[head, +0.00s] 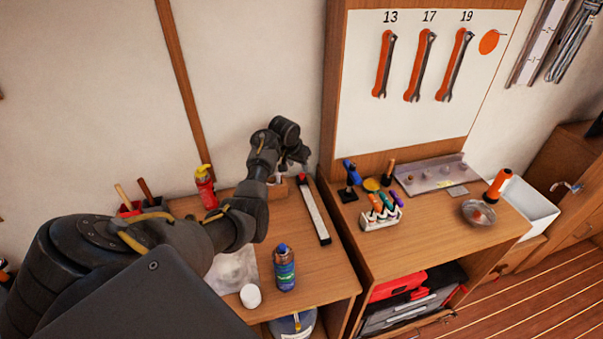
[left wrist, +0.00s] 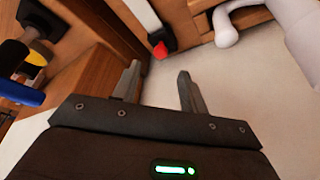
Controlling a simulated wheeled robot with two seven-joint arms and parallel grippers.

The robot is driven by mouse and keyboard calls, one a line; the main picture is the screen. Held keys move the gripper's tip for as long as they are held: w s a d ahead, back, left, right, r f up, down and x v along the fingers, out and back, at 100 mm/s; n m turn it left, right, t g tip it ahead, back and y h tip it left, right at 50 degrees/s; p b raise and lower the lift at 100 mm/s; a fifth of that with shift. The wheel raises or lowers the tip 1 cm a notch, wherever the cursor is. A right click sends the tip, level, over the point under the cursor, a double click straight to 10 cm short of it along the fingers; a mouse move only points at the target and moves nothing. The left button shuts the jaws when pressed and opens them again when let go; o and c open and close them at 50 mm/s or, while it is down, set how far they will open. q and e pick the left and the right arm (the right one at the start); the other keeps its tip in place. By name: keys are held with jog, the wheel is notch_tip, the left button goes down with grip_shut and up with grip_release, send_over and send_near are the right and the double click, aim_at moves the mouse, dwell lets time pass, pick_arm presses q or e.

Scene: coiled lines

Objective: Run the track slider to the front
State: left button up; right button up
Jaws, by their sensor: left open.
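The track (head: 316,214) is a long white strip with dark edges on the left wooden bench top. Its red slider (head: 302,178) is at the far end, towards the wall. In the left wrist view the red slider (left wrist: 160,49) sits at the end of the white track (left wrist: 140,14), beyond the fingertips. My left gripper (head: 301,160) is just behind and above that end of the track. In its wrist view the two fingers (left wrist: 158,82) are apart with nothing between them, clear of the slider. My right gripper is not in view.
A blue-capped bottle (head: 284,268) and a white lid (head: 250,296) stand on the near bench. A red bottle (head: 206,187) stands at the back left. The right bench carries a marker rack (head: 381,218) and a dish (head: 479,212). Bench top left of the track's near half is clear.

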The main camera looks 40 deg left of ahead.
aim_at(302, 175)
pick_arm(q)
jog(key=x, duration=0.6)
jog(key=shift+w+a+f+b, duration=0.15)
jog(key=shift+f+b, duration=0.15)
jog(key=shift+f, duration=0.1)
grip_shut()
